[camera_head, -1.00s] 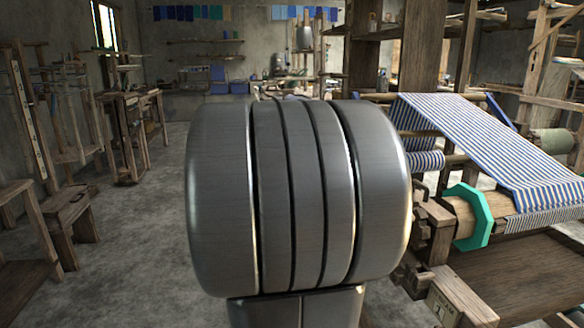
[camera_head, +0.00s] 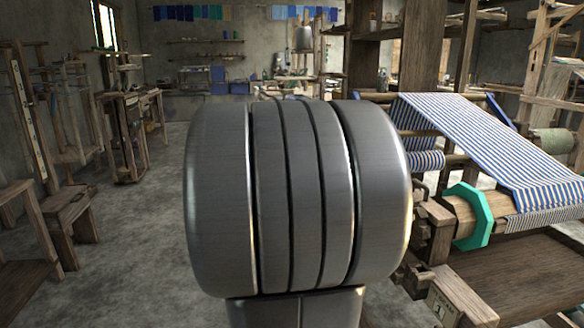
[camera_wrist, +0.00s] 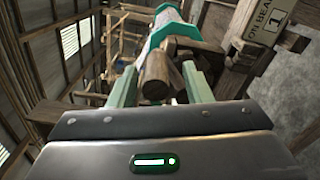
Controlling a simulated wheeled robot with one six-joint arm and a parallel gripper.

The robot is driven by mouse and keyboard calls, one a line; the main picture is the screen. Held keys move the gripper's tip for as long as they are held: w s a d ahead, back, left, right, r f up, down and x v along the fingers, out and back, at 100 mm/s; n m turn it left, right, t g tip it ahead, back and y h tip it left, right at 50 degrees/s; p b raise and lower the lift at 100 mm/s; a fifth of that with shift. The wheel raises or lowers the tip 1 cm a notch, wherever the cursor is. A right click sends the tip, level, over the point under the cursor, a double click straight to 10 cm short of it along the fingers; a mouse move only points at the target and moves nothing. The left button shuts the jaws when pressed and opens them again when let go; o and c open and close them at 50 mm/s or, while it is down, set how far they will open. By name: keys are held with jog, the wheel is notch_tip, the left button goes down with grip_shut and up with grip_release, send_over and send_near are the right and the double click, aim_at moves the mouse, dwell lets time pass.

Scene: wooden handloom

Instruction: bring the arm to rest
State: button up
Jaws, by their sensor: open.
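My gripper (camera_wrist: 160,88) shows in the wrist view with two pale green fingers standing apart, with nothing held between them. The round end of a wooden beam (camera_wrist: 155,76) shows in the gap between the fingers; how far beyond them it lies I cannot tell. A teal collar (camera_wrist: 174,22) shows farther up. In the head view, the large grey joint of my arm (camera_head: 300,195) fills the middle, and my gripper is hidden.
The loom on the right carries blue-and-white striped cloth (camera_head: 460,140) and a teal collar (camera_head: 474,216) on its wooden roller, close to my arm. A stool (camera_head: 70,215) and wooden racks (camera_head: 130,130) stand at left. Bare floor lies between.

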jog(key=shift+s+a+p, duration=1.05)
jog(key=shift+s+a, duration=0.1)
jog(key=shift+a, duration=4.7)
jog(key=d+b, duration=0.1)
jog(key=d, duration=0.3)
jog(key=w+d+b, duration=0.1)
jog(key=d, duration=0.4)
jog(key=w+d, duration=0.1)
jog(key=d, duration=0.3)
jog(key=shift+w+d+b, duration=0.25)
jog(key=shift+d+b, duration=0.05)
jog(key=shift+b, duration=0.1)
jog(key=shift+w+a+r+p, duration=0.1)
jog(key=shift+w+r+p, duration=0.15)
jog(key=shift+r+p, duration=0.4)
jog(key=shift+w+a+p, duration=0.1)
jog(key=shift+w+p, duration=0.25)
jog(key=shift+p, duration=0.55)
jog(key=shift+w+n, duration=0.2)
jog(key=shift+n, duration=0.3)
